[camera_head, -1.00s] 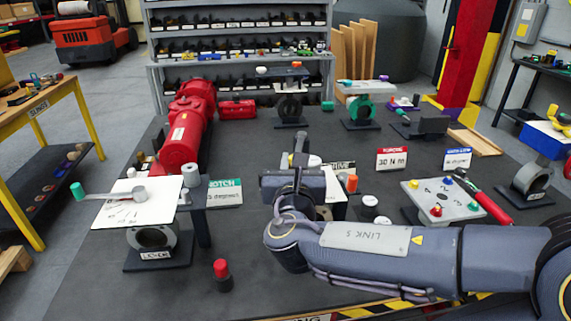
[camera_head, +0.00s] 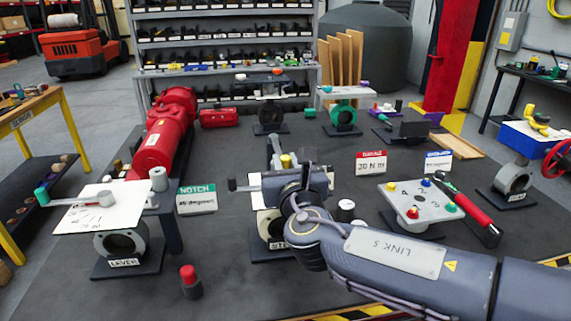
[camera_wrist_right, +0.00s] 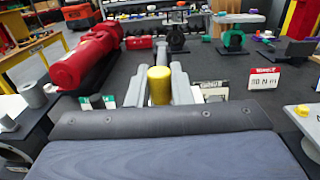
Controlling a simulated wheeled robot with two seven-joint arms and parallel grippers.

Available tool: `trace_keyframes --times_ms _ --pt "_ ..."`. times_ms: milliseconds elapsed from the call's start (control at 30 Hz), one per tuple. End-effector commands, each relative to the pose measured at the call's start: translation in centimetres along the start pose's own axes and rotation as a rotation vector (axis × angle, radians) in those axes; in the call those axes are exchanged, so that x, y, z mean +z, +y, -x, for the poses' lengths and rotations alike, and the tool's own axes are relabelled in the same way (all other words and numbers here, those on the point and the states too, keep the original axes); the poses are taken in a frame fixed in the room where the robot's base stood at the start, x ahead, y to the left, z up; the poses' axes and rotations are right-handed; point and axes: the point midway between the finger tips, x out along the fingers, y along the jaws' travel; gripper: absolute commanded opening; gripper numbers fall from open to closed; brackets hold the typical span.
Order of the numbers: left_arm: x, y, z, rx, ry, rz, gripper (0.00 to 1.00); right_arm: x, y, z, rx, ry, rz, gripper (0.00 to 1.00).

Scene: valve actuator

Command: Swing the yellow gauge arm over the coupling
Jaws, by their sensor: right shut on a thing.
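My right gripper (camera_head: 281,160) is in the middle of the head view, above a stand (camera_head: 267,222) with a white plate and a partly hidden label. The gripper is shut. A yellow cylinder (camera_wrist_right: 160,86) stands between its fingers in the right wrist view; it also shows small in the head view (camera_head: 286,161). The rest of the yellow part is hidden by my gripper. I cannot tell which part is the coupling. My left gripper is out of view.
At left stands the LEVER fixture (camera_head: 127,262) with a white plate and a green-tipped pointer. A red-capped post (camera_head: 190,281) is in front. A red actuator (camera_head: 165,138) lies behind.

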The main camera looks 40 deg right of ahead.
Motion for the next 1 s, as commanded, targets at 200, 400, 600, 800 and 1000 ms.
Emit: trace_keyframes --times_ms 200,400,600,800,1000 --pt "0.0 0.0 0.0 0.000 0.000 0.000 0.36 0.1 -0.3 -0.1 -0.010 -0.003 0.001 0.34" --pt "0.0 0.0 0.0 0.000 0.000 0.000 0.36 0.1 -0.2 0.0 -0.006 -0.002 0.001 0.39" --pt "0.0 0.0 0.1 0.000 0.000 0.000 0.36 0.1 -0.1 0.6 -0.004 -0.003 0.000 0.39" --pt "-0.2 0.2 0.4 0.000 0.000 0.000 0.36 0.3 -0.2 3.8 -0.005 -0.006 -0.001 0.39" --pt "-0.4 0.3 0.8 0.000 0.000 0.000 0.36 0.3 -0.2 6.8 -0.007 -0.005 0.000 0.39"
